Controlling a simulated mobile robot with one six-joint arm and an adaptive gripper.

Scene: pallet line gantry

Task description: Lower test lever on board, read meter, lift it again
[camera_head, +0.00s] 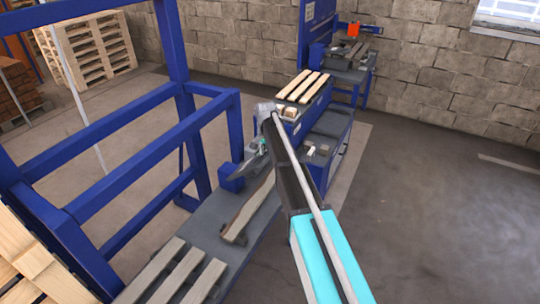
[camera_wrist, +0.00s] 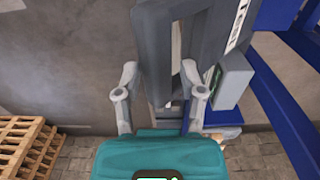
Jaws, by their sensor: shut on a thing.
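My gripper (camera_wrist: 159,74) has its teal body low in the wrist view, with one grey finger on each side of an upright dark-grey part (camera_wrist: 158,50). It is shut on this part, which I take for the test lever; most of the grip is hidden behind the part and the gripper. A grey box with a green edge (camera_wrist: 235,80) stands just right of the fingers; I cannot tell if it is the meter, and no reading shows. In the head view, my gripper (camera_head: 261,147) is small and partly covered by my arm, above the grey bench (camera_head: 215,222).
Blue posts and rails (camera_head: 150,105) stand left of the bench. A wooden plank (camera_head: 248,212) and pale slats (camera_head: 175,272) lie on it. A blue cabinet with slats on top (camera_head: 302,88) stands behind. Stacked pallets (camera_head: 88,48) are far left. Open floor (camera_head: 440,200) lies right.

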